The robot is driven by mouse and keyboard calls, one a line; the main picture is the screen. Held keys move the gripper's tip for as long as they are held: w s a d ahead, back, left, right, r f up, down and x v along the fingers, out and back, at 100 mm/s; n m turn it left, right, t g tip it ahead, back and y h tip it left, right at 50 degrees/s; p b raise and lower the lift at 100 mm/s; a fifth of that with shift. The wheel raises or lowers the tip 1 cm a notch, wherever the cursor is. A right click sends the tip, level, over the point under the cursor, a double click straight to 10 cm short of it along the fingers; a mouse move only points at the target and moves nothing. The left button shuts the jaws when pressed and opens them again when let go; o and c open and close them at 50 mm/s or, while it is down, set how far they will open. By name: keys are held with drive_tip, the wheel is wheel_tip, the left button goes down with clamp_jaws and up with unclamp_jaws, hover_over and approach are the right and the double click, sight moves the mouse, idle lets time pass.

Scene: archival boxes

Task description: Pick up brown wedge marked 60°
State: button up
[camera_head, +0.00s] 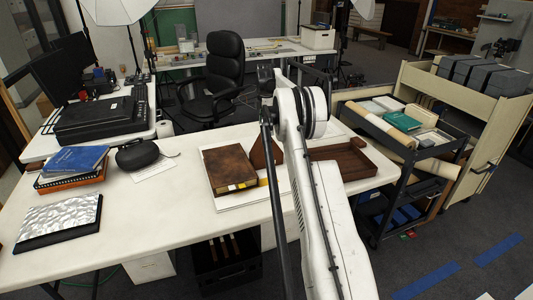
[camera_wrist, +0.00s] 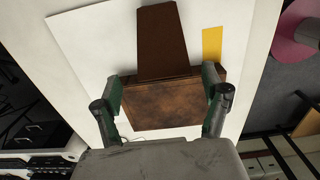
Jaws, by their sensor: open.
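No 60° marking is readable. My gripper (camera_wrist: 165,84) is open, with one green-padded finger at each side of the lighter face. I cannot tell whether the pads touch it. In the head view, a brown wedge (camera_head: 258,156) shows partly behind my arm, which hides the rest and most of my gripper.
A white sheet (camera_wrist: 90,35) lies under the wedge, with a yellow strip (camera_wrist: 212,43) to its right.

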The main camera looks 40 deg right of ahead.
sight(266, 138)
drive_tip(key=shift+s+a+f, duration=0.1)
drive_tip(key=shift+s+f, duration=0.05)
drive_tip(key=shift+f, duration=1.3)
drive_tip(key=shift+s+a+f, duration=0.1)
drive_tip(key=shift+f, duration=1.35)
drive_tip(key=c, duration=1.4)
